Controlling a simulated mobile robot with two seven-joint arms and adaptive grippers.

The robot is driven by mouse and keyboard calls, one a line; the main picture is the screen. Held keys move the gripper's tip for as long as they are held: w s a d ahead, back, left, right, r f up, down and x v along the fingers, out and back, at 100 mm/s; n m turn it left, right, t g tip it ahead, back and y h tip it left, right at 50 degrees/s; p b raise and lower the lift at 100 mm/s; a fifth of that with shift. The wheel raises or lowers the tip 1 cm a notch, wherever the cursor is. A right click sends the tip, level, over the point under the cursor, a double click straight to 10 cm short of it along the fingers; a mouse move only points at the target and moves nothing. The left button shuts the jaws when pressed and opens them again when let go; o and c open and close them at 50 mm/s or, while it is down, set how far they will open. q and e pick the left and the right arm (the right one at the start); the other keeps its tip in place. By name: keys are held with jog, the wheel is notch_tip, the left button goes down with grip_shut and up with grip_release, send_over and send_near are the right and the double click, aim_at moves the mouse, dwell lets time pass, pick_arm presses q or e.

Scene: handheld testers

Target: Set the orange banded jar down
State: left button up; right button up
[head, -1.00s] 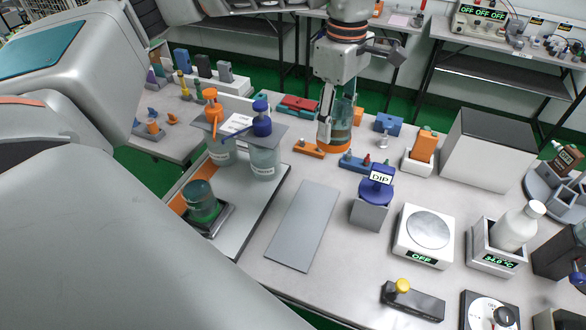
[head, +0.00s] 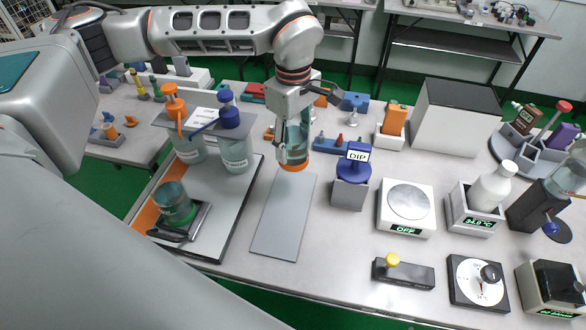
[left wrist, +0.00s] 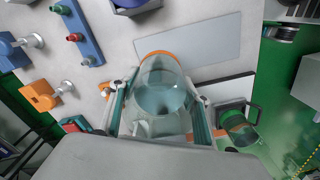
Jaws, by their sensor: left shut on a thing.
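The orange banded jar (head: 294,155) is clear glass with an orange band at its lower end. My left gripper (head: 291,137) is shut on it, with fingers on both sides of the glass. The jar is upright at the far end of a flat grey plate (head: 284,222). I cannot tell whether its base touches anything. In the left wrist view the jar (left wrist: 161,92) sits between the two fingers, and its orange rim overlaps the edge of the grey plate (left wrist: 195,42). My right gripper is not in view.
The blue DIP holder (head: 352,180) and a scale (head: 406,208) stand to the right. The grey plate's surface is bare.

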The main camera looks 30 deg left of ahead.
aim_at(293, 133)
pick_arm(q)
jog(key=shift+f+b, duration=0.3)
jog(key=shift+f, duration=4)
jog(key=shift+f, duration=0.1)
jog(key=o, duration=1.6)
jog(key=shift+f, duration=0.1)
notch_tip(293, 133, up, 12)
jog(key=shift+r+p, duration=0.15)
jog(key=shift+p, duration=0.35)
jog(key=shift+s, duration=0.1)
